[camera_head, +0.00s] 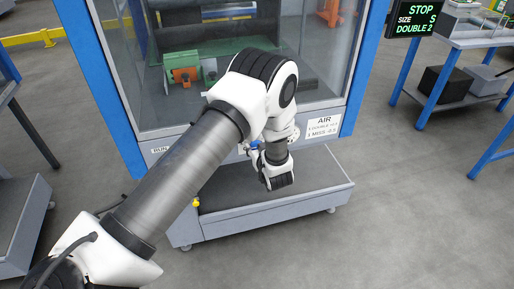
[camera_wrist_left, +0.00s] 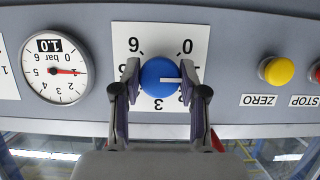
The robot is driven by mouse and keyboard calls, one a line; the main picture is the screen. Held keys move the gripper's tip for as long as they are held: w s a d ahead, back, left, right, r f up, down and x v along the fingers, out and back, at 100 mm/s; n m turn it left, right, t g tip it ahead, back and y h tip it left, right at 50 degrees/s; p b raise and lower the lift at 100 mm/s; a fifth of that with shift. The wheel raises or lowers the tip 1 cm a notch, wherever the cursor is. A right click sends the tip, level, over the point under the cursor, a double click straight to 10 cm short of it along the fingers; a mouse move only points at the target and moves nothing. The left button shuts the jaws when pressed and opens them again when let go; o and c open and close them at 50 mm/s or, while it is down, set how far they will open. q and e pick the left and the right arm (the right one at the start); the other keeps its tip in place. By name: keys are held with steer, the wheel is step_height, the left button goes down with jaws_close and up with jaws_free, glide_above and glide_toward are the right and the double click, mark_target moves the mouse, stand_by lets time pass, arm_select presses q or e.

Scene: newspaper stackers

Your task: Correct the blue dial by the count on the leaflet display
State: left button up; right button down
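The blue dial (camera_wrist_left: 160,77) sits on a white numbered plate on the machine's panel, seen upside down in the left wrist view. Its white mark points right. My left gripper (camera_wrist_left: 160,72) has one finger on each side of the dial, tips close to its edges; whether they touch it I cannot tell. In the head view a bit of blue (camera_head: 254,145) shows beside my left wrist, and my arm hides much of the panel. The display (camera_head: 415,21) at the top right reads STOP, SIZE S, DOUBLE 2. My right gripper is out of view.
A pressure gauge (camera_wrist_left: 55,69) with a red needle is beside the dial. A yellow ZERO button (camera_wrist_left: 277,70) and a red STOP button (camera_wrist_left: 316,72) are on the other side. An AIR notice (camera_head: 322,127) is on the machine. The floor (camera_head: 410,210) at right is clear.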

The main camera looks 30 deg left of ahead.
arm_select(q)
steer(key=shift+r, duration=0.1)
stand_by(0.3)
steer(key=shift+w+m+g+y+p, duration=0.15)
steer(key=shift+m+g+y, duration=0.35)
steer(key=shift+m, duration=0.5)
steer(key=shift+s+m+g+y+p, duration=0.1)
steer(key=shift+m+g+y, duration=0.2)
steer(key=shift+m+y, duration=0.5)
steer(key=shift+w+m+g+y+p, duration=0.15)
steer(key=shift+m+g+y, duration=0.2)
steer(key=shift+m, duration=0.85)
steer(key=shift+s, duration=0.1)
steer(key=o, duration=1.1)
steer(key=shift+d, duration=0.1)
